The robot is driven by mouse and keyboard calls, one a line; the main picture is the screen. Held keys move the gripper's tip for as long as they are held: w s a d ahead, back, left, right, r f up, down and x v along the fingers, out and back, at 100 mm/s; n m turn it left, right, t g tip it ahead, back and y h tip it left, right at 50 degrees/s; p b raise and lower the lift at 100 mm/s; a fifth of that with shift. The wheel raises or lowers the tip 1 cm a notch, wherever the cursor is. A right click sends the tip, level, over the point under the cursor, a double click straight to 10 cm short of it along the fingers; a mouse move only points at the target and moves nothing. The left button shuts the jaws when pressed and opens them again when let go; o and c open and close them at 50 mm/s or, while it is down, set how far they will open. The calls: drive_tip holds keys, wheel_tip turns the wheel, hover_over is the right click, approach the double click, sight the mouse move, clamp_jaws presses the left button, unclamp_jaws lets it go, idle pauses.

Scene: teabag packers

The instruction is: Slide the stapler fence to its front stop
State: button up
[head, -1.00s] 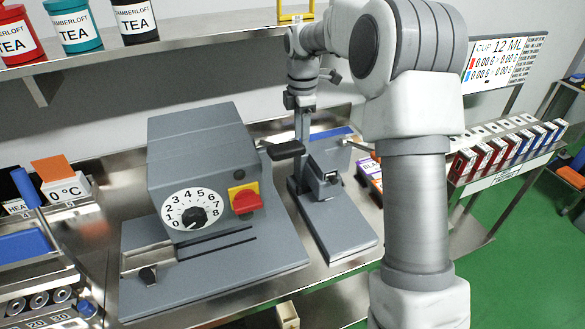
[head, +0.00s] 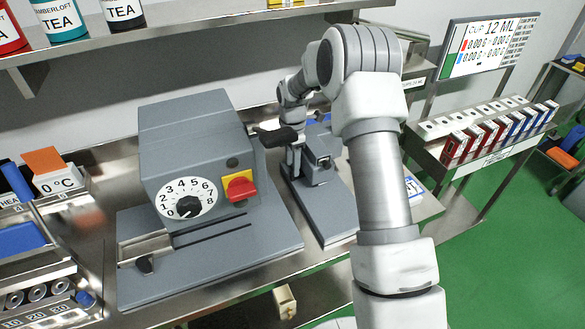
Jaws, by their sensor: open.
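A grey machine (head: 200,140) with a white 0-8 dial (head: 186,201) and a red switch stands on a slotted base plate (head: 215,270). A metal bar (head: 143,248) with a black knob (head: 144,265) sits at that base's left.
A shelf (head: 200,45) with tea tins runs above the back. A rack of small boxes (head: 490,130) and a display board (head: 490,45) are at the right. The smaller device's front base plate is bare.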

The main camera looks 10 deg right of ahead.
drive_tip(key=shift+f, duration=1.4)
clamp_jaws()
idle(0.4)
